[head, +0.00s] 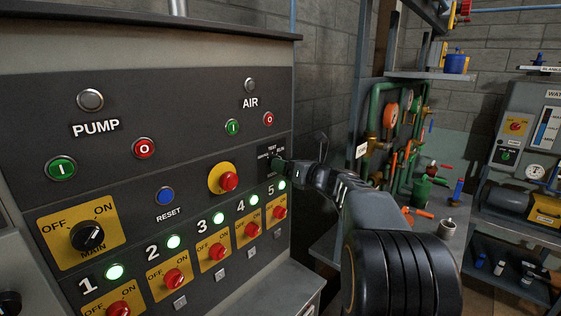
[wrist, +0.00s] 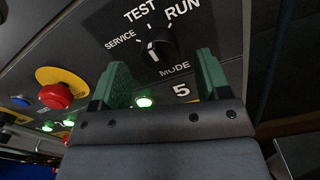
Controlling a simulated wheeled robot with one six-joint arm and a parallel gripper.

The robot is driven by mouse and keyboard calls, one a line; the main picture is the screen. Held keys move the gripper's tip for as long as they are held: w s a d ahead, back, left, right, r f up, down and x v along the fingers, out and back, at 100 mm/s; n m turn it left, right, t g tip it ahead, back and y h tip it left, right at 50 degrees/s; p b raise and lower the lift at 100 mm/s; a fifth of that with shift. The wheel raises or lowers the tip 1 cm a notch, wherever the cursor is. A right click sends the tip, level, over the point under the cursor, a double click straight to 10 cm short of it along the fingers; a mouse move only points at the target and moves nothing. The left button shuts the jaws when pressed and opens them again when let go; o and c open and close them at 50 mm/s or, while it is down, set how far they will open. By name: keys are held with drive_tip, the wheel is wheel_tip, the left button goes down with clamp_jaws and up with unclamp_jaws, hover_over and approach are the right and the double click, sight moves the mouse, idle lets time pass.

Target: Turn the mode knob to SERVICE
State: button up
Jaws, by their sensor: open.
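The black mode knob (wrist: 158,46) shows in the wrist view below the words SERVICE, TEST and RUN, with MODE printed under it. A short white mark shows on the knob; it seems to point up toward TEST, but I cannot tell exactly. My gripper (wrist: 162,66) is open, its two green fingers apart, with the knob just beyond the tips and roughly between them. I see no contact. In the head view my gripper (head: 280,166) is at the right end of the panel, at the mode plate (head: 272,149), and hides the knob.
Close by are a red button on a yellow disc (head: 229,182), a lit green lamp (head: 282,185) and red switch 5 (head: 279,212). The MAIN switch (head: 88,236) is at the lower left. Green pipework (head: 375,105) and a bench stand right of the panel.

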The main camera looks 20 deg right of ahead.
drive_tip(key=shift+x, duration=1.3)
drive_tip(key=shift+c, duration=0.3)
drive_tip(key=c, duration=0.9)
drive_tip(key=shift+o, duration=0.2)
